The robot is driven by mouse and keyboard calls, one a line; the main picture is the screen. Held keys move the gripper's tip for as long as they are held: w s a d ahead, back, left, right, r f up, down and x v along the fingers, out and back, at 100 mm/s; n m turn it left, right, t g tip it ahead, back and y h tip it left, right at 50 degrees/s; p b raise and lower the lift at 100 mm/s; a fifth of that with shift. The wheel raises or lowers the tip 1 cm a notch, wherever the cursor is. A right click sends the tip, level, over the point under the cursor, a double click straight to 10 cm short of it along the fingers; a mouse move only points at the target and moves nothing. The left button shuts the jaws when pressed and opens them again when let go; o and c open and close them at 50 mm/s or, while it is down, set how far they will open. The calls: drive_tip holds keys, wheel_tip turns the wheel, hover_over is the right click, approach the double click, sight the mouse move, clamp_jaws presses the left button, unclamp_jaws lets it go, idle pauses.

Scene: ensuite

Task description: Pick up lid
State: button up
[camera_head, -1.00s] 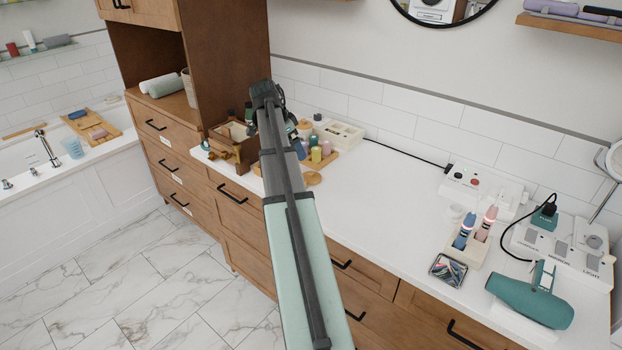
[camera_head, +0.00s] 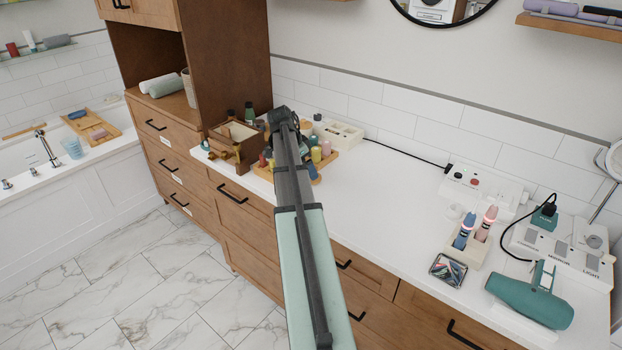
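My arm reaches from the bottom of the view to the cluster of toiletries on the white counter (camera_head: 385,185). Dark parts at its far end, by my gripper (camera_head: 304,128), show just right of the arm link. The fingers are hidden, so I cannot tell whether they are open or shut or hold anything. No lid can be clearly made out now. The spot where a small round tan disc, possibly the lid, lay in the earlier frame is covered by my arm.
A wooden box (camera_head: 222,157) stands left of the arm. A wooden tray (camera_head: 328,164) with small bottles and a white divided box (camera_head: 343,132) are close by. A teal hair dryer (camera_head: 530,300) and a holder with brushes (camera_head: 470,247) stand right. The middle counter is clear.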

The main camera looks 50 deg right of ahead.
drive_tip(key=shift+x, duration=2)
drive_tip(key=shift+d, duration=0.1)
drive_tip(key=shift+c, duration=0.3)
drive_tip(key=shift+r, duration=0.1)
drive_tip(key=c, duration=0.9)
